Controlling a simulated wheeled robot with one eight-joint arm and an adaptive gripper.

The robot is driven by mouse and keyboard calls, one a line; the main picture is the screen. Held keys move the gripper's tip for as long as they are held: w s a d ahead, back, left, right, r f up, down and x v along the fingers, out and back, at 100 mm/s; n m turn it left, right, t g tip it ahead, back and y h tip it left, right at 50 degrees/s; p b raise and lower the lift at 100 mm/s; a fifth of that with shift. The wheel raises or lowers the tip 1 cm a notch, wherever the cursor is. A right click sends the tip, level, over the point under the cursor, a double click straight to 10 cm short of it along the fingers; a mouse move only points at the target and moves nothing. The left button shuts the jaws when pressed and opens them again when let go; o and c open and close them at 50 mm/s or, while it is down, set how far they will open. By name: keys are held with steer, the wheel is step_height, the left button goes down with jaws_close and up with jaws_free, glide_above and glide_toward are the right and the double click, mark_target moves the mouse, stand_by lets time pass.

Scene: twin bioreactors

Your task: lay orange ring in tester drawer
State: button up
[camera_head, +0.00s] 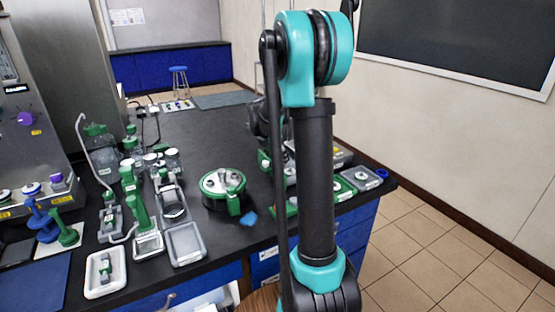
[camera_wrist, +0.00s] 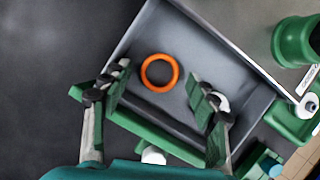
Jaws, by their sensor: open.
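The orange ring (camera_wrist: 176,76) lies flat on the floor of a grey open drawer (camera_wrist: 205,50) with a green front edge, in the wrist view. My gripper (camera_wrist: 160,93) is open above the drawer's front part. Its two fingers stand apart, one lower left and one lower right of the ring, and nothing is held between them. The ring looks clear of both fingers. In the head view my arm hides the ring, the gripper and most of the drawer area.
A green cylindrical part (camera_wrist: 290,42) stands right of the drawer in the wrist view. In the head view, a round green-and-white device (camera_head: 222,187), a grey tray (camera_head: 185,243) and a white tray (camera_head: 105,272) sit on the black bench. Several green fixtures crowd the bench's left side.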

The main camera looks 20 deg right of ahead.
steer(key=v, duration=1.1)
steer(key=shift+a+r, duration=0.15)
steer(key=shift+r, duration=0.15)
steer(key=shift+s, duration=0.25)
